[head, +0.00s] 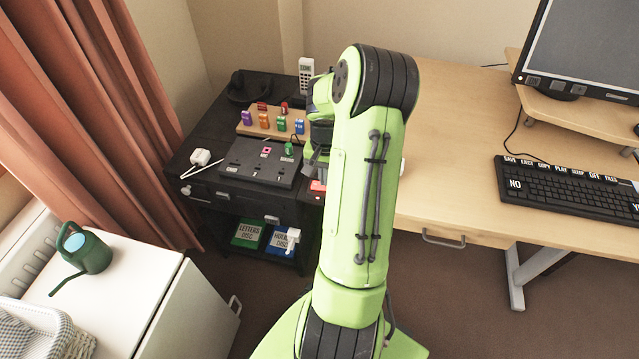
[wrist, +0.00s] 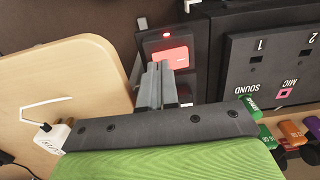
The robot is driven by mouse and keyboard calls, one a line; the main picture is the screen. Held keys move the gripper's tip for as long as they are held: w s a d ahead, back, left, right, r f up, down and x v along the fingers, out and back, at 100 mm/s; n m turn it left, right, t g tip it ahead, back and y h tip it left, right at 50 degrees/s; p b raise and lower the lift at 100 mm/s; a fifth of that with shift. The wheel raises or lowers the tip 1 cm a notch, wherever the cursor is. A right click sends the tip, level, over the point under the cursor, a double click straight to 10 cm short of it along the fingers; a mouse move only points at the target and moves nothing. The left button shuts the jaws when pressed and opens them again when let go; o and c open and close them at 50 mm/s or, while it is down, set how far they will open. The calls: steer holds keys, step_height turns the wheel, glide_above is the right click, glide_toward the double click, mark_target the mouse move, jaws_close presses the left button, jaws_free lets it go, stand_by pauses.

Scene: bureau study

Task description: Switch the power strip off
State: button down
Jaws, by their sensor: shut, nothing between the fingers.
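The power strip shows in the wrist view as a dark block with a large red lit rocker switch (wrist: 172,59) and a small red light (wrist: 166,35) above it. In the head view a bit of red (head: 318,186) shows beside my arm, at the right edge of the black cabinet; my arm hides the rest. My gripper (wrist: 158,68) is shut and empty, with its fingertips over the lower left part of the red switch. I cannot tell whether they touch it. In the head view my arm mostly hides the gripper.
A black panel (head: 250,165) with sockets marked 1, 2, SOUND and MIC lies beside the strip. Several coloured plugs stand on a wooden rack (head: 243,126) behind it. A white plug (wrist: 52,138) lies on the wooden desk (head: 450,110). A white adapter (head: 200,157) sits on the cabinet's left.

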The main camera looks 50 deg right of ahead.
steer(key=shift+f, duration=0.55)
steer(key=shift+r, duration=0.1)
step_height(320, 180, up, 7)
steer(key=p, duration=0.6)
stand_by(0.6)
